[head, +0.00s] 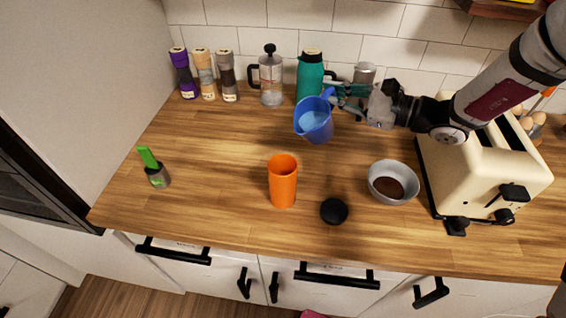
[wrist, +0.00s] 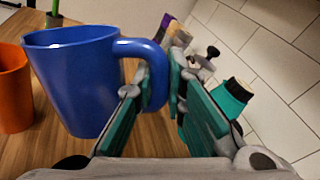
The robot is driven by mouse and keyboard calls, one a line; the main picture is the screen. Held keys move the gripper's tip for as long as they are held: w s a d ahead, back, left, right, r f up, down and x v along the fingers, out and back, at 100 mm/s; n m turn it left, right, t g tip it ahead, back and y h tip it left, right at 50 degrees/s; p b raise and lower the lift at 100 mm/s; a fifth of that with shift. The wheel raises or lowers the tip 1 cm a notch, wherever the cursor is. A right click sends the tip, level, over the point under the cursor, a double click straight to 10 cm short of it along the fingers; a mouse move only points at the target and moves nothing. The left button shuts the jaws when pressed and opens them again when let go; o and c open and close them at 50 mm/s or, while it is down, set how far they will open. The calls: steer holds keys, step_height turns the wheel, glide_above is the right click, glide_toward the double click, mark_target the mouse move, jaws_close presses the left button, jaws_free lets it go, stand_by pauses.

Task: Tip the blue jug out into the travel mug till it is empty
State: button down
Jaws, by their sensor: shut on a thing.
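The blue jug (head: 313,121) is held in the air by my gripper (head: 338,96), tilted slightly, with light blue contents showing inside in the head view. In the wrist view the jug (wrist: 80,80) stands left of the fingers, and my gripper (wrist: 165,85) is shut on its handle. The orange cup (head: 283,182), which appears to be the travel mug, stands upright and open on the counter, in front of the jug and slightly left. Part of the orange cup (wrist: 14,90) shows at the left edge of the wrist view. Its inside bottom is hidden.
A black round lid-like piece (head: 334,211) lies right of the orange cup. A bowl with brown grounds (head: 393,182) and a cream toaster (head: 484,165) are further right. A French press (head: 271,78) and green flask (head: 310,76) stand behind. The counter left of the orange cup is mostly clear.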

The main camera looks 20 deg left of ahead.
mark_target(323, 102)
steer(key=shift+s+a+f, duration=0.1)
steer(key=shift+s, duration=0.15)
steer(key=shift+s+a+r+n+p, duration=0.15)
steer(key=shift+s+n+p, duration=0.1)
steer(key=shift+s+n, duration=0.25)
steer(key=shift+s+a+r+n+p, duration=0.15)
steer(key=shift+s+n+p, duration=0.1)
steer(key=shift+s+n, duration=0.2)
steer(key=shift+s+a+r+n+t+h+p, duration=0.2)
steer(key=shift+s+r+n+t+h+p, duration=0.1)
steer(key=shift+s+r+n+p, duration=0.55)
steer(key=shift+w+r, duration=0.1)
steer(key=shift+r, duration=0.05)
steer(key=shift+s+r+n, duration=0.2)
steer(key=shift+r+n, duration=0.1)
steer(key=shift+s+a+r+n+p, duration=0.2)
steer(key=shift+s+r+n+p, duration=0.3)
steer(key=shift+r, duration=0.1)
steer(key=shift+r, duration=0.1)
steer(key=shift+s+a+r+n+p, duration=0.1)
steer(key=shift+s+r+n+p, duration=0.25)
steer(key=shift+n, duration=0.15)
